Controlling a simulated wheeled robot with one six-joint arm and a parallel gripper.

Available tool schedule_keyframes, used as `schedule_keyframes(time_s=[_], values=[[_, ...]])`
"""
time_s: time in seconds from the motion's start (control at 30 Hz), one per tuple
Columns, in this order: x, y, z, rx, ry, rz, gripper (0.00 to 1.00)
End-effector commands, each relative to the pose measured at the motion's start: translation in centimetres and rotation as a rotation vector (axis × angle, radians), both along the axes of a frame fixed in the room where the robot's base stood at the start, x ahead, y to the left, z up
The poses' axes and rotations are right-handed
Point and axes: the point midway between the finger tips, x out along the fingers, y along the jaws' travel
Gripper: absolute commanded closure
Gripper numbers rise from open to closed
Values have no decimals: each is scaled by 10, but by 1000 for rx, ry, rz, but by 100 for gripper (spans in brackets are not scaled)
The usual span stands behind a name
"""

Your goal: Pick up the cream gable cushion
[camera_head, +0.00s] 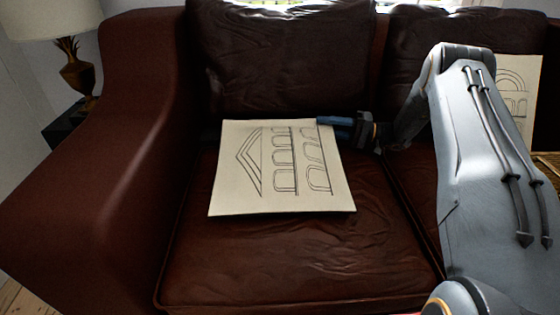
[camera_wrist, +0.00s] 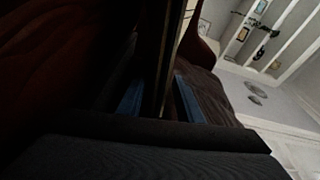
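The cream gable cushion (camera_head: 283,172), with a line drawing of a gable and arches, lies on the left seat of a dark red leather sofa. My gripper (camera_head: 335,126) reaches in from the right at the cushion's upper right corner. In the wrist view, the two blue fingers of my gripper (camera_wrist: 160,102) stand apart, with a dark, thin edge running between them. That edge seems to be the cushion, seen edge-on with a pale strip (camera_wrist: 186,20) above. Shadow hides whether both fingers touch it.
The sofa's left armrest (camera_head: 125,150) and back cushion (camera_head: 280,60) bound the seat. Another cream cushion with arches (camera_head: 518,85) leans at the right, partly behind my arm. A lamp (camera_head: 78,70) stands at the far left. The front of the seat is clear.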

Motion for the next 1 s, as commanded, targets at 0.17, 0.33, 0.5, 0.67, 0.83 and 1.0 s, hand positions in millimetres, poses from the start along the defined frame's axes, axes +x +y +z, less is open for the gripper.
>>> schedule_keyframes(time_s=[0.17,0.33,0.5,0.67,0.83,1.0], values=[[0,0,0,0,0,1,86],[0,0,0,0,0,1,100],[0,0,1,1,1,0,100],[0,0,4,1,0,0,100],[0,0,26,1,-1,0,100],[0,0,59,1,-2,0,100]])
